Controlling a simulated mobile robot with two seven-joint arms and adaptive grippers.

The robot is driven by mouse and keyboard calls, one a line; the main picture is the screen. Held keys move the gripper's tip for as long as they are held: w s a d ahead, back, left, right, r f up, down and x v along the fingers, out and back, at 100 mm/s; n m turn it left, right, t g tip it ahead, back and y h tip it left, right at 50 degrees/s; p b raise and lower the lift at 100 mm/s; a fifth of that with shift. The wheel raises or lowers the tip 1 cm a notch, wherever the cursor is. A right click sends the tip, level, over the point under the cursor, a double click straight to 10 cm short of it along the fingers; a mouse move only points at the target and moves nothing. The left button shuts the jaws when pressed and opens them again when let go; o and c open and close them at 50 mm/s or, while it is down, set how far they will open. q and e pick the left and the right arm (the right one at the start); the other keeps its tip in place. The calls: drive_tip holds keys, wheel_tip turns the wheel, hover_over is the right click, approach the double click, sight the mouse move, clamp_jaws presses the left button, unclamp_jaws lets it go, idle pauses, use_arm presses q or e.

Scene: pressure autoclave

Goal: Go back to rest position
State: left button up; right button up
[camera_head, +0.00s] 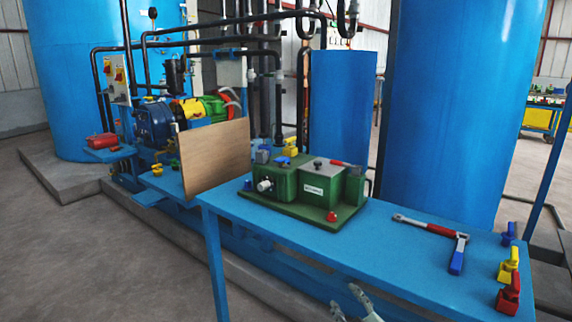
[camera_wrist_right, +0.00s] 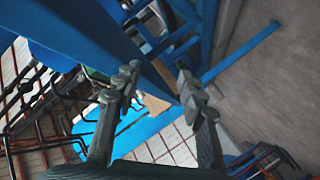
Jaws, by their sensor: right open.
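My right gripper (camera_head: 347,300) shows at the bottom edge of the head view, in front of the near edge of the blue table (camera_head: 385,240). Only its grey fingertips show there. In the right wrist view its two fingers (camera_wrist_right: 157,82) stand apart with a gap between them, and I see nothing held. The wrist view is tilted and shows blue frame parts beyond the fingers. My left gripper is in neither view.
A green machine block (camera_head: 318,188) stands on the table. A red-handled wrench (camera_head: 428,227) and red, yellow and blue valve handles (camera_head: 508,265) lie to its right. A brown board (camera_head: 215,157) stands upright at the table's left end. Large blue tanks (camera_head: 445,110) stand behind.

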drive_tip(key=s+d+f+m+g+h, duration=0.3)
drive_tip(key=s+d+f+m+g, duration=0.4)
drive_tip(key=s+f, duration=0.65)
drive_tip(key=s+d+f+g, duration=0.2)
drive_tip(key=s+f, duration=0.3)
drive_tip(key=s, duration=0.3)
drive_tip(key=s+d+f+m+g, duration=0.1)
drive_tip(key=s+d+f+g, duration=0.2)
drive_tip(key=s, duration=0.6)
wheel_tip(320, 180, down, 2)
drive_tip(key=shift+s+d+f+m+h, duration=0.2)
drive_tip(key=shift+s+d+m+h, duration=0.1)
drive_tip(key=shift+d, duration=0.1)
